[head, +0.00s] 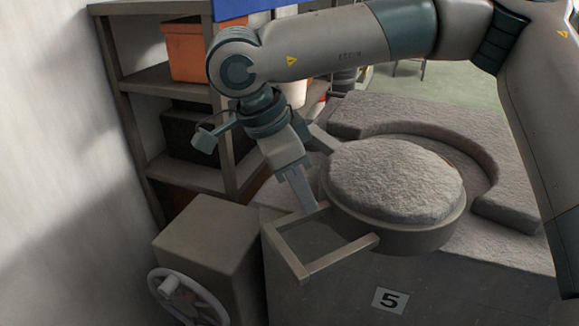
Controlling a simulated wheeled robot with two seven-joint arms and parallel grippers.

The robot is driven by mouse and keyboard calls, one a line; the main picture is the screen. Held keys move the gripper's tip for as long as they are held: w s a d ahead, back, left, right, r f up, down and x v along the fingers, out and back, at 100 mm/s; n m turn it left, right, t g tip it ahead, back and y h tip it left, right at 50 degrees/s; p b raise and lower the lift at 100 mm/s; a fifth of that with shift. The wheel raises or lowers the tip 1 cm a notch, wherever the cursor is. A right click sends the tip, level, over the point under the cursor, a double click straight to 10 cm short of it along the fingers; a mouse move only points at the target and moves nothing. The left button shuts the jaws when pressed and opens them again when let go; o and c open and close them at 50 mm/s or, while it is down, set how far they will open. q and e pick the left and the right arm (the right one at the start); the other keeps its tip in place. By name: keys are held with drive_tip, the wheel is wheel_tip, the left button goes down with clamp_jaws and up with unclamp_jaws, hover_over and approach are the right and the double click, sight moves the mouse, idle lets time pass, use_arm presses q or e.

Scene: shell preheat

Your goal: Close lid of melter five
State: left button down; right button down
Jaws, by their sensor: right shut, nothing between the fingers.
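Melter five is a grey block marked with a "5" label (390,300). Its top has a raised, rough curved rim (420,125) around a round recess. The round lid (395,180), with a rough grey top, sits off to the left and front of that curve, covering only part of the recess. A square-cornered bar handle (290,255) sticks out from the lid's left front. My right gripper (310,207) is shut and empty, pointing down at the inner side of the handle's bar, close to the lid's left edge. I cannot tell whether it touches the bar. My left gripper is out of view.
A grey box (207,240) with a handwheel (185,298) stands left of the melter. Shelves (150,80) with an orange bin (192,50) and a dark bin (190,130) stand behind. A plain wall closes the left side. Open floor shows at the back right.

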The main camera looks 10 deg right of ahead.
sight(339, 176)
drive_tip(key=d+p, duration=0.1)
drive_tip(key=d, duration=0.1)
drive_tip(key=shift+d+r, duration=0.1)
drive_tip(key=shift+d, duration=0.3)
